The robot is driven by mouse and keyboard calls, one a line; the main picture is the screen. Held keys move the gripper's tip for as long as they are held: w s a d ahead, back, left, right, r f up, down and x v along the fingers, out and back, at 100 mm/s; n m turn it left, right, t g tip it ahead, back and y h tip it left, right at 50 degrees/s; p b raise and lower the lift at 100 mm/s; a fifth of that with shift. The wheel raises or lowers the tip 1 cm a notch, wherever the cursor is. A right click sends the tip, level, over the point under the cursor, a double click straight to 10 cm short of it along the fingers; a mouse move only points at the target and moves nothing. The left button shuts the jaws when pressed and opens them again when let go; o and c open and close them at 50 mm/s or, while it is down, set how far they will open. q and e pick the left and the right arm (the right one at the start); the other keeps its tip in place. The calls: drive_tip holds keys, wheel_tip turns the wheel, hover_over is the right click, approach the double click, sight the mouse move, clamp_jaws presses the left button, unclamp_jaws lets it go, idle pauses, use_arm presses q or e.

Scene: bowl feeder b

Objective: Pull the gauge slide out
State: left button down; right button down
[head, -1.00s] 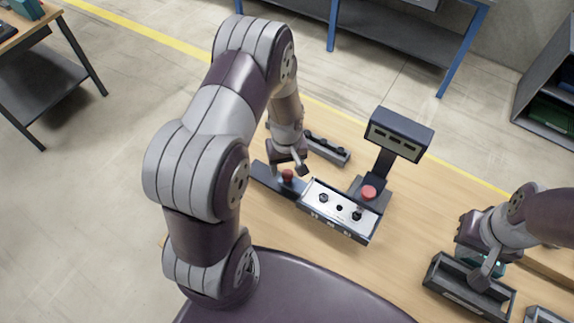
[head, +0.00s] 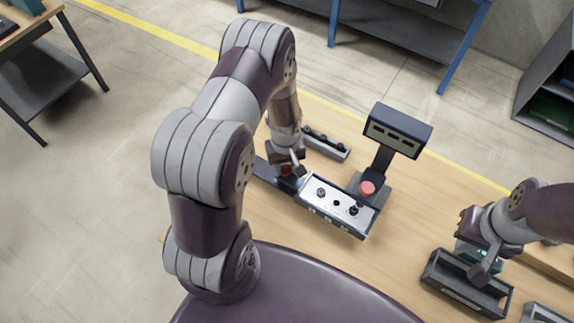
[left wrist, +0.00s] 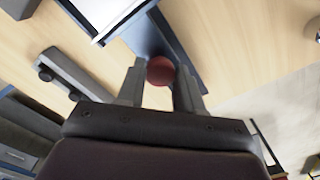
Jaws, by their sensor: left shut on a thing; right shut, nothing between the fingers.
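The gauge fixture (head: 336,204) has a silver top with black knobs and stands on the wooden table. Its dark slide (head: 264,171) extends from the left end and carries a red knob. In the left wrist view the red knob (left wrist: 160,70) sits between the fingers of my left gripper (left wrist: 160,88), with the dark slide (left wrist: 146,36) beneath. In the head view my left gripper (head: 289,178) is down at the slide and mostly hides the knob. My right gripper (head: 484,268) is shut and empty over a dark tray at the lower right.
A display on a post (head: 398,130) stands behind the fixture, with a red button (head: 367,187) at its base. A dark rack (head: 326,145) lies behind the slide. The dark tray (head: 465,290) is below my right gripper. Bare table lies in front of the fixture.

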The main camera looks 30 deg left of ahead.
use_arm(q)
drive_tip(key=w+a+b, duration=0.1)
drive_tip(key=a+b, duration=0.3)
drive_tip(key=a, duration=1.4)
drive_tip(key=shift+w+a+r, duration=0.2)
drive_tip(key=shift+w+a, duration=0.15)
drive_tip(key=shift+w, duration=0.05)
drive_tip(key=c, duration=0.8)
unclamp_jaws()
drive_tip(key=shift+a, duration=0.1)
drive_tip(key=shift+c, duration=0.2)
drive_tip(key=shift+o, duration=0.5)
drive_tip(key=shift+s+a+f, duration=0.1)
wheel_tip(320, 180, up, 13)
drive_tip(key=b, duration=0.3)
drive_tip(key=shift+f+b, duration=0.15)
drive_tip(key=shift+b, duration=0.15)
